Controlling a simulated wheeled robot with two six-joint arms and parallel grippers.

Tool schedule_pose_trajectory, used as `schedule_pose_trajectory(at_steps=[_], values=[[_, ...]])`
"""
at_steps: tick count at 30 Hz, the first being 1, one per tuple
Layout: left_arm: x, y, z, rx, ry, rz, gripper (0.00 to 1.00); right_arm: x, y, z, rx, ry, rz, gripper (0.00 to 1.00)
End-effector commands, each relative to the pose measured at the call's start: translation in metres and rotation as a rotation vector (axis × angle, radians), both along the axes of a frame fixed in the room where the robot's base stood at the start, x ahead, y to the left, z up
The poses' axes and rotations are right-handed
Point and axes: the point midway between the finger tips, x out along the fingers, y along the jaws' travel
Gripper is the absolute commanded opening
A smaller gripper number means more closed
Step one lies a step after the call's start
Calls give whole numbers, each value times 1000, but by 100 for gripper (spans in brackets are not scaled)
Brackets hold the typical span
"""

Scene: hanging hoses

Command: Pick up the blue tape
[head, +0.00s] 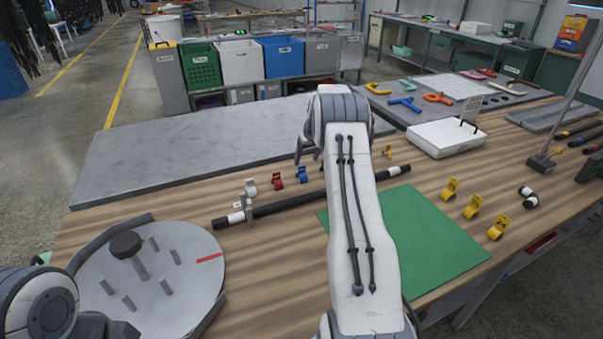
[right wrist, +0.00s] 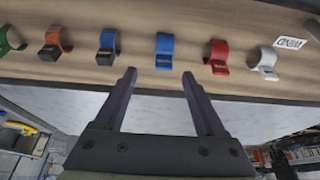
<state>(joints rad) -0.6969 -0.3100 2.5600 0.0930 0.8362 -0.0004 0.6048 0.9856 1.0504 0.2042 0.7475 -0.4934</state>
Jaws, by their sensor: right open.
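In the head view one blue piece (head: 302,174) stands on the wooden table, just below my right gripper (head: 307,156); the other is hidden by my arm. My right gripper (right wrist: 158,75) is open and empty, its fingertips apart from the pieces and pointing towards the plain blue one. My left gripper is out of view.
A red piece (head: 277,181) and a white piece (head: 250,187) stand left of the blue one. A black rod (head: 290,203) lies in front. A grey pegged disc (head: 150,285) is at left, a green mat (head: 430,240) at right. A grey slab (head: 210,140) lies behind.

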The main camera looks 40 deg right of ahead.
Motion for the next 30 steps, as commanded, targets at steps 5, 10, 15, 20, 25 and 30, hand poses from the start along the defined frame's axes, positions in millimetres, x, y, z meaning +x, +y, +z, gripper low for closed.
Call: schedule_pose_trajectory(at_steps=[5, 10, 15, 20, 25, 30], values=[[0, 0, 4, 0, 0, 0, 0, 7, 0, -15, 1, 0, 1, 72], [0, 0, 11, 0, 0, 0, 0, 16, 1, -29, 1, 2, 4, 72], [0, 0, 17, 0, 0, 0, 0, 27, 0, -51, 0, 1, 1, 72], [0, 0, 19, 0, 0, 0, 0, 31, -1, -62, 0, 0, 1, 72], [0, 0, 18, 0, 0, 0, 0, 31, -1, -62, -1, -1, 1, 72], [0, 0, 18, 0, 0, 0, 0, 31, -1, -62, 0, 0, 1, 30]])
